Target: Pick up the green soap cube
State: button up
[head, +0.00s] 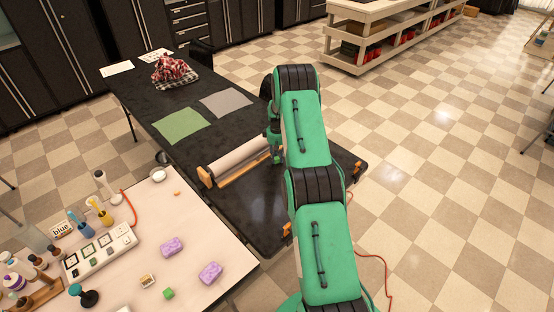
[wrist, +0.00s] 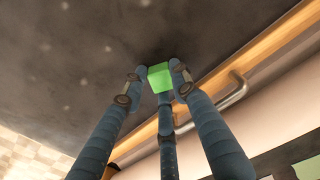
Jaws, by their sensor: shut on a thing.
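My gripper (wrist: 158,76) has blue jointed fingers and is shut on a bright green soap cube (wrist: 161,80), held between the fingertips in the wrist view. The dark table top lies beyond the cube; I cannot tell how high the cube is above it. In the head view my green arm reaches over the black table (head: 262,205), and the gripper and held cube are mostly hidden behind the arm. Another small green block (head: 168,293) lies on the white table at the lower left.
A paper roll on a wooden holder (head: 238,160) lies close to the arm. A green sheet (head: 181,125), grey sheet (head: 226,102) and red checked cloth (head: 173,70) lie farther back. The white table (head: 215,240) holds two purple sponges (head: 172,247) and several bottles.

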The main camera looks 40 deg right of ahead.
aim_at(277, 159)
jog(key=shift+r, duration=0.75)
jog(key=shift+s+a+r, duration=0.15)
jog(key=shift+s+r, duration=0.05)
jog(key=shift+r, duration=0.35)
jog(key=shift+s+a+r, duration=0.1)
jog(key=shift+s+r, duration=0.05)
jog(key=shift+r, duration=0.35)
jog(key=s+a, duration=0.3)
jog(key=s, duration=0.1)
jog(key=s+a+r+p, duration=0.1)
jog(key=s+a, duration=0.2)
jog(key=s, duration=0.1)
jog(key=s+a, duration=0.2)
jog(key=s, duration=0.2)
jog(key=shift+s+a+r, duration=0.15)
jog(key=shift+s+a, duration=0.05)
jog(key=shift+a, duration=0.2)
